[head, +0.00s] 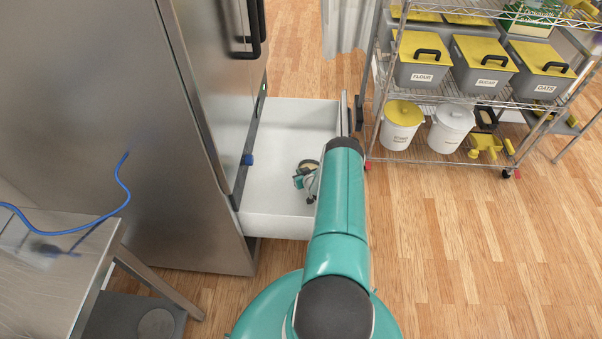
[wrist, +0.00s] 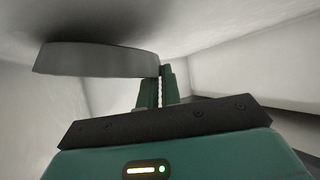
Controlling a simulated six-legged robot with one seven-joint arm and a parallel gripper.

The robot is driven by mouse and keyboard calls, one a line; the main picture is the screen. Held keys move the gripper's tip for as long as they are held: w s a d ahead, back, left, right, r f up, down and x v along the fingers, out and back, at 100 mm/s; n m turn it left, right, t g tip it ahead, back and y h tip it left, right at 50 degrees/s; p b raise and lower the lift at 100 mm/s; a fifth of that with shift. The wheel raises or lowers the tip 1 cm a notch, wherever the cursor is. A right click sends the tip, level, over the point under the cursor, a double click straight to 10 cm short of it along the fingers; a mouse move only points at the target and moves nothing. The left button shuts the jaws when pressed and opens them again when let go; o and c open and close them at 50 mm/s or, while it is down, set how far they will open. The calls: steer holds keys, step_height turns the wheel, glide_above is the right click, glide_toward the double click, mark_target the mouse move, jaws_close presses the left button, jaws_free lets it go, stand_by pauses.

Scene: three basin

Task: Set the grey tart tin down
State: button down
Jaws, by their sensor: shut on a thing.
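The grey tart tin (wrist: 95,60) is a shallow round tin, seen from its side in the wrist view. My gripper (wrist: 158,80) has its green fingers shut on the tin's right edge in that view. A dark shadow lies on the white surface close to the tin; I cannot tell whether they touch. In the head view my gripper (head: 307,178) is inside the open white drawer (head: 275,135), with the small round tin (head: 309,164) at its fingers. My arm covers part of the drawer's right side.
The drawer sticks out from a steel fridge (head: 120,130), with bare white floor around the tin. A wire rack (head: 455,98) with yellow-lidded bins stands at the right. A table (head: 55,270) with a blue cable is at the lower left. Wooden floor (head: 470,250) is clear at right.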

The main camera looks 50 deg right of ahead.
steer(key=c, duration=1.6)
jaws_free()
steer(key=v, duration=0.7)
steer(key=shift+s+r, duration=0.15)
steer(key=shift+a, duration=0.15)
